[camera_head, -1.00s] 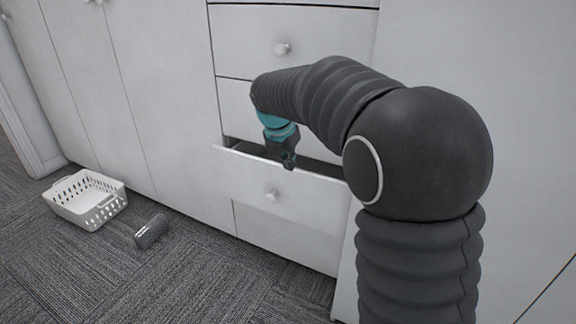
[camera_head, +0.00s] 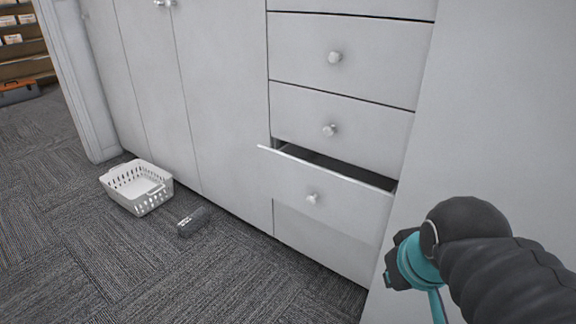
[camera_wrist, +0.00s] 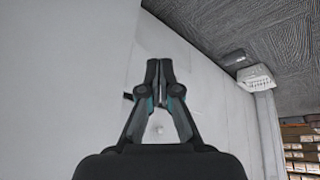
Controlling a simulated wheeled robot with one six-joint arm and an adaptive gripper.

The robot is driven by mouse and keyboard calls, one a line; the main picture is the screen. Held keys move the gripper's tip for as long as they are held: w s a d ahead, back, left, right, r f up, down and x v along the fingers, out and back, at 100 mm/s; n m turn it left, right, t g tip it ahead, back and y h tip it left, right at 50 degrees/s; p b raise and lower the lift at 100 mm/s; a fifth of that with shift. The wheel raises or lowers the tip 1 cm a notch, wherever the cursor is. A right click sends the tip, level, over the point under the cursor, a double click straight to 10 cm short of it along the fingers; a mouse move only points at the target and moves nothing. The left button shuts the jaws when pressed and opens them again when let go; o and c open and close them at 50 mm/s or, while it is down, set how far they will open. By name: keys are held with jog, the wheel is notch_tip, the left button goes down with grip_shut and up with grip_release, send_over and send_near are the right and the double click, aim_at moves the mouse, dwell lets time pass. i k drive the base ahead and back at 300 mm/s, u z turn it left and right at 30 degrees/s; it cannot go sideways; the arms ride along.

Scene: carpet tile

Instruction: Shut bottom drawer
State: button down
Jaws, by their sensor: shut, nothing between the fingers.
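The bottom drawer (camera_head: 325,190) is the lowest white front with a round knob (camera_head: 312,199). It stands partly open, with a dark gap along its top edge. A plain white panel is below it. My gripper (camera_head: 390,268) is to the right of the drawer and nearer the camera, apart from its front. In the wrist view my gripper (camera_wrist: 159,66) has its fingers together with nothing between them. White cabinet fronts lie beyond it, and a pale knob (camera_wrist: 157,130) shows between the finger links.
Closed drawers (camera_head: 341,128) are above. Tall cabinet doors (camera_head: 215,90) stand to the left. A white basket (camera_head: 143,202) and a dark grey cylinder (camera_head: 194,221) lie on the carpet (camera_head: 120,275). The carpet in front is otherwise clear. Shelves (camera_head: 22,45) are at far left.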

aim_at(326, 189)
jog(key=k, duration=0.4)
jog(key=z, duration=1.15)
jog(key=i, duration=0.9)
jog(key=u, duration=1.25)
